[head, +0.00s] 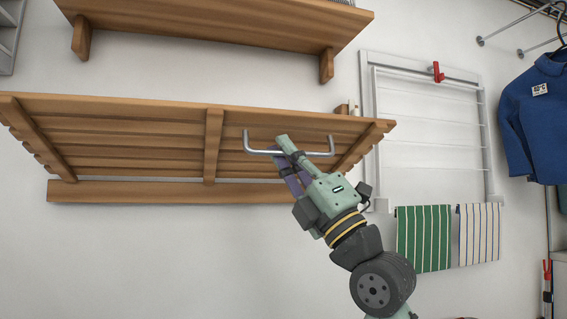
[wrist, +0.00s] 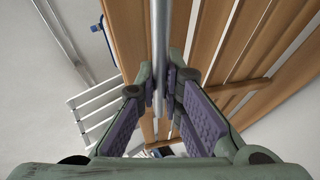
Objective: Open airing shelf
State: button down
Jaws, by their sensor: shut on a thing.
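The airing shelf (head: 130,129) is a slatted wooden panel on the wall, above a wooden rail (head: 120,191). In the head view its slatted underside shows and its front edge stands out from the wall. A grey metal bar handle (head: 321,154) is fixed at its front, right of the middle. My gripper (head: 283,150) reaches up from below and is shut on the handle. In the wrist view the fingers (wrist: 171,88) close around the handle bar (wrist: 158,35), with the slats (wrist: 212,35) beyond. The exact finger contact is partly hidden.
A wooden shelf (head: 210,22) is fixed higher up. To the right, a white wall rack (head: 369,125) has a red piece (head: 437,72) at its top, with a green striped towel (head: 424,238) and a pale striped towel (head: 479,233) below. A blue garment (head: 535,115) hangs farther right.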

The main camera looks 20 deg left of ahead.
notch_tip(320, 180, down, 9)
jog(key=b, duration=0.7)
jog(key=shift+a, duration=0.15)
jog(key=shift+f, duration=0.15)
jog(key=c, duration=1.7)
grip_release()
jog(key=shift+w, duration=0.1)
jog(key=v, duration=1.2)
